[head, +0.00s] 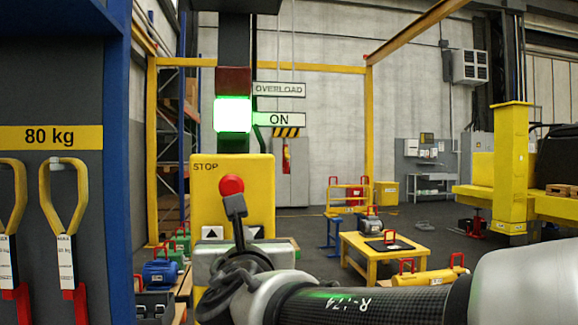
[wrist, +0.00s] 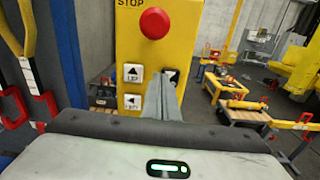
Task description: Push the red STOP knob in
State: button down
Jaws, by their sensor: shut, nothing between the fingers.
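The red STOP knob (head: 231,185) sits on the upper part of a yellow control box (head: 262,180), under the word STOP. It also shows in the wrist view (wrist: 154,23) as a round red button, fully uncovered there. My gripper (head: 235,203) is shut and empty, with its tip just below the knob in the head view. In the wrist view my gripper (wrist: 163,76) points at the box below and slightly right of the knob. I cannot tell whether the fingertips touch the box.
White arrow buttons (wrist: 133,74) lie below the knob, one partly hidden by my fingers. A green lamp (head: 233,115) glows above the box by an ON sign (head: 279,119). A blue rack with yellow slings (head: 66,200) stands close at left. A yellow table (head: 385,255) stands at right.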

jog(key=s+r+p, duration=0.8)
jog(key=s+p, duration=0.2)
jog(key=s, duration=0.2)
jog(key=shift+d+r, duration=0.2)
jog(key=shift+d, duration=0.15)
jog(key=shift+s, duration=0.1)
send_near(231, 185)
jog(key=x, duration=0.6)
jog(key=shift+a+f, duration=0.1)
jog(key=shift+w, duration=0.25)
jog(key=b+x, duration=0.1)
jog(key=x, duration=0.2)
jog(key=shift+f+b, duration=0.15)
jog(key=shift+b, duration=0.15)
jog(key=shift+r, duration=0.25)
